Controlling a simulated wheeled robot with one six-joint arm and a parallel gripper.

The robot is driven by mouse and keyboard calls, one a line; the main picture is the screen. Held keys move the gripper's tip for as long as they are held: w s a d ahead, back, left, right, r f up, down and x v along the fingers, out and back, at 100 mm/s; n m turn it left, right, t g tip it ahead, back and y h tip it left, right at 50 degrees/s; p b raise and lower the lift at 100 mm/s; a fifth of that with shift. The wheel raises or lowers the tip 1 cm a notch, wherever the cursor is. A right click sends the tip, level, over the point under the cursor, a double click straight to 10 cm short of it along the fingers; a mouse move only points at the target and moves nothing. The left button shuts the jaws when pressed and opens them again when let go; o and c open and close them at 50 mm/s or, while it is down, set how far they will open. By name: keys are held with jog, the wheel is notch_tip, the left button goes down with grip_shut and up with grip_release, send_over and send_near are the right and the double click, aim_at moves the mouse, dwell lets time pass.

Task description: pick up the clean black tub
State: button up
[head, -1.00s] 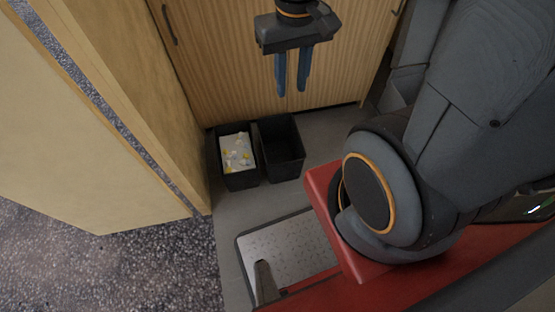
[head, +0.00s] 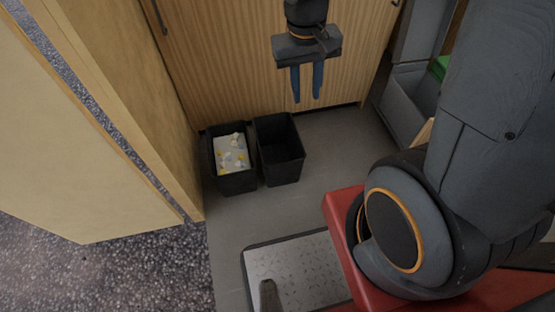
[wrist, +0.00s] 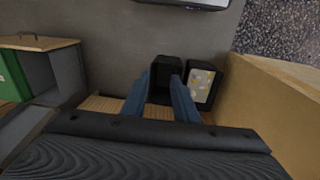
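Two black tubs stand side by side on the grey floor against the wooden cabinet front. The clean black tub (head: 279,150) is the right one in the head view and looks empty inside. The other tub (head: 232,181) holds a pale sheet with yellow and white bits. In the wrist view the clean tub (wrist: 164,68) lies beyond my fingertips, with the littered tub (wrist: 203,84) to its right. My gripper (head: 307,101) points down above and behind the clean tub, a little to its right in the head view. Its blue fingers (wrist: 172,77) are apart and empty.
The wooden cabinet (head: 240,60) rises behind the tubs, and a pale wooden panel (head: 120,130) stands to their left. A grey open box (head: 403,100) is at right. Floor is free in front of and right of the tubs.

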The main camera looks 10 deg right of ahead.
jog(key=w+a+f+b, duration=0.3)
jog(key=w+f+b, duration=0.5)
jog(key=f, duration=0.9)
jog(key=w+a+f+t+b, duration=0.1)
jog(key=w+a+f+b, duration=0.2)
jog(key=w+f+b, duration=0.6)
jog(key=w+a+f+t+b, duration=0.1)
jog(key=w+a+f+b, duration=0.2)
jog(key=w+f+b, duration=0.6)
jog(key=shift+a+f+h+b, duration=0.3)
jog(key=shift+f+b, duration=3.2)
jog(key=shift+f, duration=4.55)
jog(key=shift+r, duration=0.1)
grip_shut()
jog(key=shift+w, duration=0.1)
